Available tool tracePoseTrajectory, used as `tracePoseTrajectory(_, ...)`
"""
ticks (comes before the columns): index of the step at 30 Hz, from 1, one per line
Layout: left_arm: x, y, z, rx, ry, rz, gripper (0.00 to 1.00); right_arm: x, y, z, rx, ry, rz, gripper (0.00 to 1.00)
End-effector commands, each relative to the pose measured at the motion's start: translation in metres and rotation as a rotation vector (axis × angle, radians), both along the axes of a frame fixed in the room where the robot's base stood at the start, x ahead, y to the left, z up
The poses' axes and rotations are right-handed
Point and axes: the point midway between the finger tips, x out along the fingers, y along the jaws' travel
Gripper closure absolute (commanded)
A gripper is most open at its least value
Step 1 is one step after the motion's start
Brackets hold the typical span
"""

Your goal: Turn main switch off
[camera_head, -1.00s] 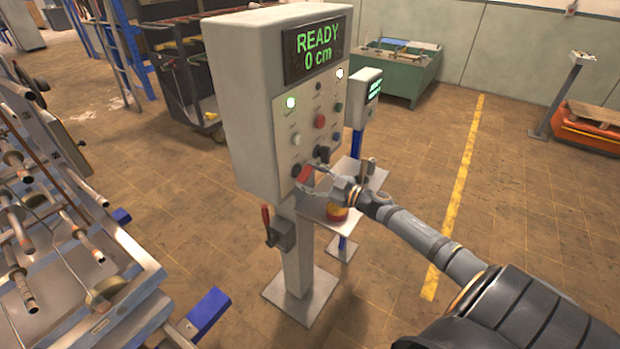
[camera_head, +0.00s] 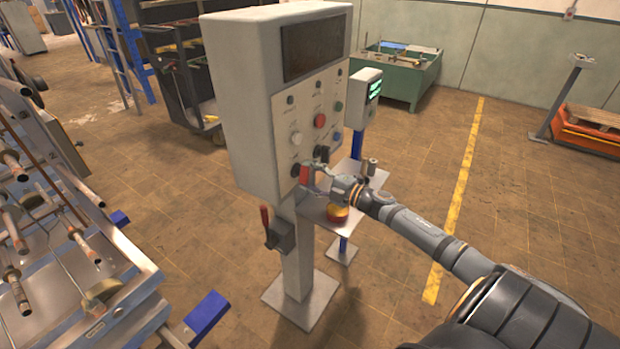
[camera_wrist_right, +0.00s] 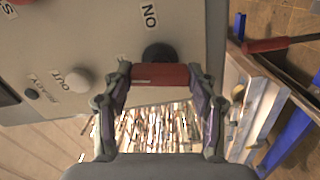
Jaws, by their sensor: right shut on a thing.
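The main switch, a red handle on a dark round base, is on the lower front of the grey control box (camera_head: 245,110). In the head view the red handle (camera_head: 304,174) hangs below its base. My left gripper is not in view.
A second red lever (camera_head: 266,222) is on the side of the box's post (camera_head: 296,255). A small metal shelf (camera_head: 350,220) with a yellow-red button (camera_head: 338,213) stands behind my right wrist. A metal rack (camera_head: 70,230) is at left.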

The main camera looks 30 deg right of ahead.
Motion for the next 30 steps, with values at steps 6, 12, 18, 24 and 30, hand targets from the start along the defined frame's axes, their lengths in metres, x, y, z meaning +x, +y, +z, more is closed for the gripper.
tracePoseTrajectory(6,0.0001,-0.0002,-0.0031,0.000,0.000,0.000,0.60,-0.0001,0.0000,-0.0010,-0.123,-0.050,-0.001,0.73)
tracePoseTrajectory(12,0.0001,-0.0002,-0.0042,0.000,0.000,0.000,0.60,-0.0002,0.0000,-0.0009,-0.194,-0.079,-0.001,0.73)
tracePoseTrajectory(18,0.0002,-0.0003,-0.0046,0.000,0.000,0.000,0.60,-0.0002,0.0000,-0.0008,-0.225,-0.092,-0.001,0.73)
tracePoseTrajectory(24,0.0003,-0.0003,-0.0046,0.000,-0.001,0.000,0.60,-0.0002,0.0000,-0.0009,-0.232,-0.095,0.000,0.73)
tracePoseTrajectory(30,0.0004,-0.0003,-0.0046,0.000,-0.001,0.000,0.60,-0.0003,0.0000,-0.0010,-0.233,-0.094,0.000,0.73)
